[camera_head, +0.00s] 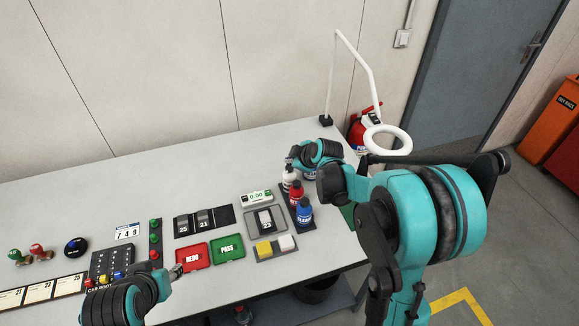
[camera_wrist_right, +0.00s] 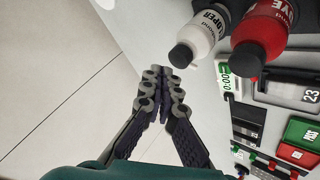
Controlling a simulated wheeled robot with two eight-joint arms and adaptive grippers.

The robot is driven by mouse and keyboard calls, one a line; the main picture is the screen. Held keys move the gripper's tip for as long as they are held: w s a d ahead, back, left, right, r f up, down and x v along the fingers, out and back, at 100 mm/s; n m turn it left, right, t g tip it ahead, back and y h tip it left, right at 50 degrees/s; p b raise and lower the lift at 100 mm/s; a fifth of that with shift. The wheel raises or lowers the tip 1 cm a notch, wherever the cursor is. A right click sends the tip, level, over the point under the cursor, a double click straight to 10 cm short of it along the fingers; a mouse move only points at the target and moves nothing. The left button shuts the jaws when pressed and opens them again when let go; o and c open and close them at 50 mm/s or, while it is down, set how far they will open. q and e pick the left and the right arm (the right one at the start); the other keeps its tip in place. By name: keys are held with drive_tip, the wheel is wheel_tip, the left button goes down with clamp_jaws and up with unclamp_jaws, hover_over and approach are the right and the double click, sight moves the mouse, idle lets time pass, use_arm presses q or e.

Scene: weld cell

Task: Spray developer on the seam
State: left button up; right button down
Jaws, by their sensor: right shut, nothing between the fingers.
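The white developer bottle (camera_head: 289,179) stands upright at the left rear of a row on the table. In the right wrist view the white bottle (camera_wrist_right: 203,35) shows part of its label, "LOPER", and a dark cap. My right gripper (camera_head: 290,161) is shut and empty just behind and above it; in the wrist view its closed fingers (camera_wrist_right: 163,88) lie left of the cap, apart from it. A metal plate marked 23 (camera_head: 265,220) lies in a grey tray (camera_head: 250,214); its seam is too small to make out. My left gripper (camera_head: 174,274) is low at the front, its jaw opening unclear.
A red bottle (camera_head: 296,194) and a blue bottle (camera_head: 304,211) stand close beside the white one. A timer (camera_head: 257,198), red REDO tray (camera_head: 193,257) and green PASS tray (camera_head: 228,248) lie to the left. A lamp (camera_head: 388,139) stands at the rear right.

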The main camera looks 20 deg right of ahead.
sight(291, 168)
drive_tip(key=shift+r+p, duration=1.8)
drive_tip(key=shift+r, duration=0.7)
drive_tip(key=s+a+r+m+g+h+b, duration=0.1)
drive_tip(key=s+m+b, duration=0.15)
drive_tip(key=s, duration=0.45)
drive_tip(key=s+a+r+m+b, duration=0.1)
drive_tip(key=s+a+m, duration=0.15)
drive_tip(key=s, duration=0.55)
drive_tip(key=s+f+m+g+h+b, duration=0.1)
drive_tip(key=s+f+m+b, duration=0.2)
drive_tip(key=s, duration=1.3)
wheel_tip(291, 168, down, 2)
drive_tip(key=m, duration=0.3)
drive_tip(key=shift+d+f+m, duration=0.15)
drive_tip(key=shift+d+m, duration=0.15)
drive_tip(key=shift+m, duration=0.1)
